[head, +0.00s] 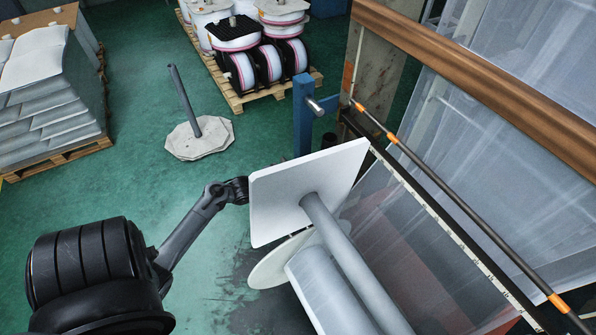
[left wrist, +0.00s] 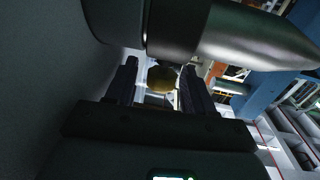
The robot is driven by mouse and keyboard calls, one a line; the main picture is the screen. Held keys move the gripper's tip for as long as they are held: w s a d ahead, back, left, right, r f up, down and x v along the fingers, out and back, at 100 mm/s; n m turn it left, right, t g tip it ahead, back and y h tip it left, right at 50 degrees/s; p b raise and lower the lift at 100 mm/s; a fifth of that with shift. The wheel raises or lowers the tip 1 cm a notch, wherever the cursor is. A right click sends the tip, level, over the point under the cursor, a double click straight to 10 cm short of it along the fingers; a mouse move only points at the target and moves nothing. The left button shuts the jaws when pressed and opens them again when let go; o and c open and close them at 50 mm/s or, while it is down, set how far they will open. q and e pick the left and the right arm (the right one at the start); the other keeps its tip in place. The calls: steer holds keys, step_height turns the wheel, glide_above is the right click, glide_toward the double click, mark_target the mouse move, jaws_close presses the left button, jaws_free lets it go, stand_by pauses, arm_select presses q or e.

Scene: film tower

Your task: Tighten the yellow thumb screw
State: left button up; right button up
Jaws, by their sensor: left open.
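The yellow thumb screw (left wrist: 162,79) shows in the left wrist view as a dark yellow round knob, between the two fingers of my left gripper (left wrist: 163,85). The fingers are open, one on each side of it, and I cannot tell whether either touches it. A thick metal shaft (left wrist: 230,38) runs across the top of that view. In the head view my left arm reaches behind a white square plate (head: 290,190), which hides the gripper and the screw. My right gripper is in neither view.
A grey roller (head: 320,285) and a film sheet (head: 420,260) lie right of the plate. A blue post (head: 302,115) stands behind it. A pole on a stone base (head: 200,138), a pallet of spools (head: 240,90) and stacked sacks (head: 45,95) stand on open green floor.

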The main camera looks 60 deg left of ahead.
arm_select(q)
steer(key=c, duration=0.9)
steer(key=shift+a+f+m+h+b, duration=0.15)
steer(key=shift+m+h+b, duration=0.45)
steer(key=shift+h+b, duration=0.3)
steer(key=shift+c, duration=0.2)
steer(key=m+g+h+b, duration=0.4)
steer(key=h+b, duration=0.1)
steer(key=b, duration=0.4)
steer(key=m+g+h+b, duration=0.4)
steer(key=h+b, duration=0.2)
steer(key=b, duration=0.3)
steer(key=shift+f+m, duration=0.15)
steer(key=shift+m, duration=0.25)
steer(key=shift+r+m+g+h+b, duration=0.3)
steer(key=shift+m+g+h+b, duration=0.15)
steer(key=shift+b, duration=0.65)
steer(key=o, duration=0.9)
steer(key=shift+o, duration=0.2)
